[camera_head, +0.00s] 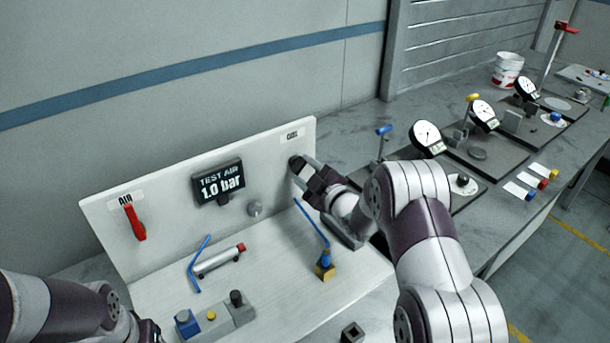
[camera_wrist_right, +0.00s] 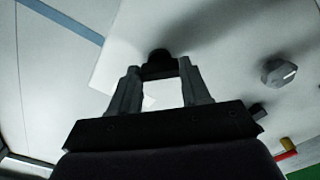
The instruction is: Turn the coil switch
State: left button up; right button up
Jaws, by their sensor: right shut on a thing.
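The coil switch is a black knob (camera_head: 295,163) on the white upright panel (camera_head: 268,150), below the COIL label (camera_head: 292,135). My right gripper (camera_head: 303,171) is at the panel with its fingers shut on this knob. In the right wrist view the dark knob (camera_wrist_right: 159,58) shows between the tips of the two fingers of my right gripper (camera_wrist_right: 160,72). The gripper hides part of the knob, so I cannot tell its angle. Of my left arm, only a part shows at the lower left; its gripper fingers cannot be made out.
The panel also bears a red AIR lever (camera_head: 135,222), a display (camera_head: 218,182) reading "TEST AIR 1.0 bar" and a grey round knob (camera_head: 254,208). Dial gauges (camera_head: 427,137) stand to the right.

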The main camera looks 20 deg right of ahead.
jog(key=shift+f, duration=0.1)
dwell(0.3)
jog(key=o, duration=1.1)
jog(key=shift+c, duration=0.2)
jog(key=shift+s, duration=0.1)
jog(key=shift+r, duration=0.5)
notch_tip(320, 180, up, 3)
jog(key=shift+r+b, duration=0.15)
jog(key=shift+b, duration=0.15)
jog(key=s+d+r, duration=0.6)
jog(key=s+d, duration=0.2)
jog(key=shift+s+r+b, duration=0.3)
jog(key=shift+r+b, duration=0.05)
jog(key=shift+r, duration=0.05)
